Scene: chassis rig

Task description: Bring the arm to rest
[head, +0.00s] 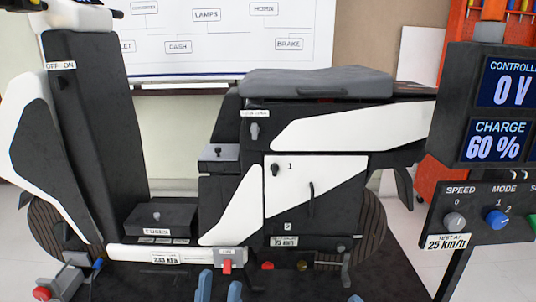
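My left gripper (220,285) shows at the bottom edge, left of centre, as two blue-grey fingertips with a gap between them. It is open, with nothing seen between the fingers. It is in front of the scooter's lower edge, close to the red switch (227,266) in the picture. One blue tip that looks like part of my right gripper (355,298) just enters at the bottom edge; the rest is out of frame. The scooter rig (315,150) stands upright ahead, with a grey seat, black and white panels and a front column.
A control stand (492,105) at right reads 0 V and 60 %, with speed and mode knobs. A small box with a red button (42,293) sits at lower left. A fuse box (158,216) is on the footboard. A whiteboard (225,35) hangs behind.

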